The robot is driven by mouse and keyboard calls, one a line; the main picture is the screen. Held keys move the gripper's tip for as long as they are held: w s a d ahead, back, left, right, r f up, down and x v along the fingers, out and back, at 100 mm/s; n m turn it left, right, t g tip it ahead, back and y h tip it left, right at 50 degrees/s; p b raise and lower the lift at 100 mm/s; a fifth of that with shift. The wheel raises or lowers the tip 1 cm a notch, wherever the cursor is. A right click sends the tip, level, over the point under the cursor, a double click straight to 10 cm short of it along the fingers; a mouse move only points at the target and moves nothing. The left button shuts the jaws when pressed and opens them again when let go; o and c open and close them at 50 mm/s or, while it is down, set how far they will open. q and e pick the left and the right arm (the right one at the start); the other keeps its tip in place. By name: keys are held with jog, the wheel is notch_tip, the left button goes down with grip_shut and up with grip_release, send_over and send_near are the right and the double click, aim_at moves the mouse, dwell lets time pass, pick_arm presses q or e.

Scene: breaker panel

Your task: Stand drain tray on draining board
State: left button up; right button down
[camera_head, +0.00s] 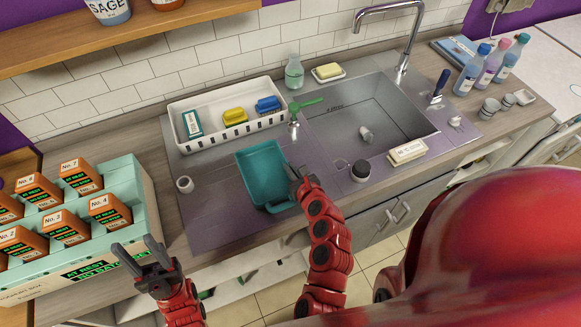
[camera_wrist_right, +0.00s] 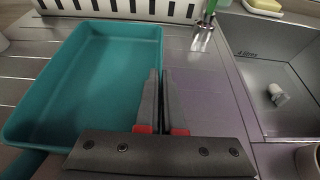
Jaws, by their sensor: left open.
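The teal drain tray (camera_head: 262,172) lies flat, open side up, over the purple-grey draining board (camera_head: 212,222) left of the sink basin. It fills the left of the right wrist view (camera_wrist_right: 90,85). My right gripper (camera_head: 292,172) is at the tray's right side wall. Its fingers (camera_wrist_right: 161,72) are close together, one inside the wall and one outside, shut on the rim. Whether the tray's underside touches the board is hidden. My left gripper (camera_head: 142,255) is open and empty, in front of the mint crate at the left.
A white rack (camera_head: 240,130) with sponges stands behind the tray. A dark round pot (camera_head: 360,171) and labelled block (camera_head: 408,152) stand right. The mint crate (camera_head: 140,190) holds orange boxes.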

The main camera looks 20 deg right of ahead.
jog(key=shift+f, duration=0.15)
jog(key=c, duration=1)
grip_release()
jog(key=shift+c, duration=0.2)
